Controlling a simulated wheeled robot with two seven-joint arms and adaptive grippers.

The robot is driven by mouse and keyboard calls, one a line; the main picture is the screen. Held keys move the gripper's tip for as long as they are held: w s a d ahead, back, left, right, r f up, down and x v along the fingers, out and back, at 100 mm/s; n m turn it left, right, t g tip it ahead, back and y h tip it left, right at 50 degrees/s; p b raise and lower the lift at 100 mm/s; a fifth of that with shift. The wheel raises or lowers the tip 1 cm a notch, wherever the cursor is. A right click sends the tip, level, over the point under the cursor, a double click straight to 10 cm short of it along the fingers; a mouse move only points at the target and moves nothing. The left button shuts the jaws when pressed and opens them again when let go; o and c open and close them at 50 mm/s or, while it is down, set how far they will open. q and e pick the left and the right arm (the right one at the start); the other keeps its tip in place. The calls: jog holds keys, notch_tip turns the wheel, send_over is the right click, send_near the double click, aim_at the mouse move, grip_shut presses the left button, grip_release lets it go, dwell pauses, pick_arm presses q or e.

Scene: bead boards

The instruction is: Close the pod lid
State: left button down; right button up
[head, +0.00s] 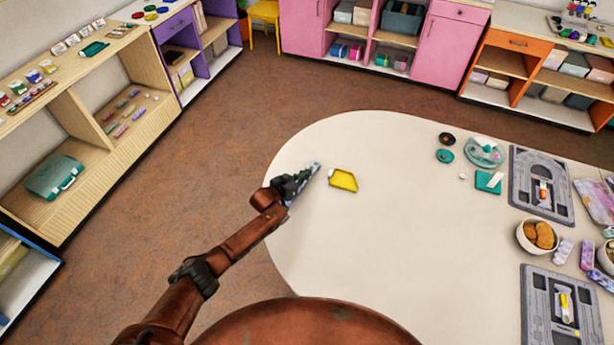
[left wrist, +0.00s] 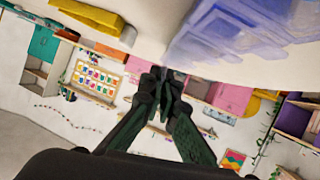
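A translucent blue-violet case with moulded compartments, likely the pod, fills the upper right of the left wrist view (left wrist: 225,35). In the head view a small bluish part of it (head: 314,167) shows at the tip of my left gripper (head: 300,182), near the table's left edge. In the left wrist view the gripper's fingers (left wrist: 163,76) come together, with the case just beyond the tips. I cannot tell whether they touch it. How far its lid is open is unclear. My right gripper is not in view.
A yellow piece (head: 343,180) lies right of the left gripper on the pale table (head: 400,245). Grey boards (head: 540,183), a bowl of brown pieces (head: 537,235) and a teal-and-clear item (head: 484,153) stand at the right. The table's middle is clear.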

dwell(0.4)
pick_arm(q)
jog(key=c, duration=2.2)
grip_release()
jog(key=shift+a, duration=0.1)
jog(key=v, duration=1.2)
jog(key=shift+w, duration=0.1)
